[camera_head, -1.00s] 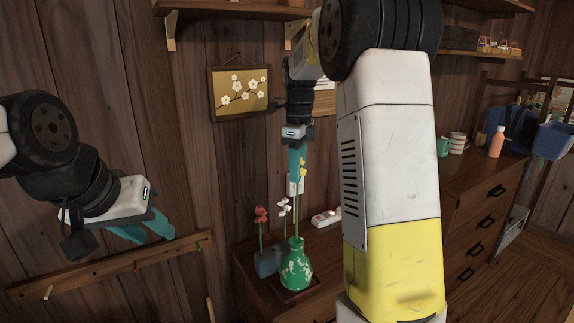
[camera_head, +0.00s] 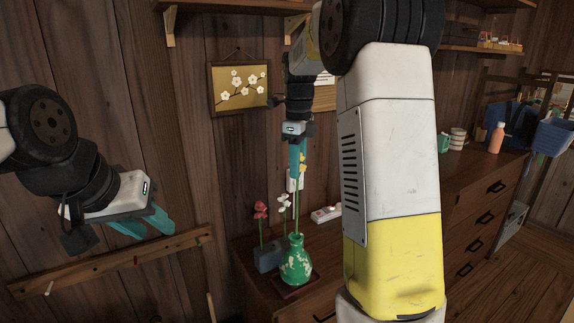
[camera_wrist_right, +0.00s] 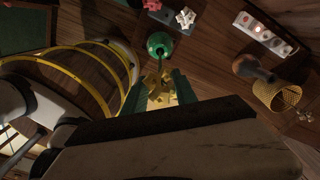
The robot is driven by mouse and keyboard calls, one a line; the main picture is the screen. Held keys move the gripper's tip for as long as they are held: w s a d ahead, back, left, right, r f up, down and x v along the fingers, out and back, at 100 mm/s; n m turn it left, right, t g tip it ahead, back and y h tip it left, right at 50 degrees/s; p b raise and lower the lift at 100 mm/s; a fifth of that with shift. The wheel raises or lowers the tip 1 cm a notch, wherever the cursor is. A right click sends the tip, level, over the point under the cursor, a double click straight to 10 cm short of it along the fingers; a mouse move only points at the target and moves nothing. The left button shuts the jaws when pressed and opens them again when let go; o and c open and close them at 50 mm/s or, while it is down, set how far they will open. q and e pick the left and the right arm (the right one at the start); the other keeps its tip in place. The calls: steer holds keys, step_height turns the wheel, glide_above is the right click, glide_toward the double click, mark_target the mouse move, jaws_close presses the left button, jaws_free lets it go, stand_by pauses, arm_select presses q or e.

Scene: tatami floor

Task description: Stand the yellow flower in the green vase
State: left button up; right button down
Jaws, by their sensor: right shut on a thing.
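My right gripper (camera_head: 297,158) is shut on the yellow flower (camera_head: 302,161) near its bloom, with the stem hanging straight down. The green vase (camera_head: 296,264), speckled with pale patches, stands upright below on a dark tray. The stem's lower end meets the vase mouth; how deep it reaches inside is hidden. In the right wrist view, the yellow bloom (camera_wrist_right: 158,88) sits between the teal fingers, and the stem runs to the mouth of the green vase (camera_wrist_right: 160,45). My left gripper (camera_head: 150,226) is open and empty at the left, before the wall.
A blue-grey holder (camera_head: 268,256) with a red flower (camera_head: 261,210) and a white flower (camera_head: 283,202) stands just left of the vase. A peg rail (camera_head: 115,262) is on the wall at left. My right arm hides the cabinet's middle.

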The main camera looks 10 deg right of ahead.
steer(key=shift+f, duration=7.55)
steer(key=c, duration=0.8)
jaws_free()
steer(key=o, duration=0.6)
steer(key=shift+c, duration=0.2)
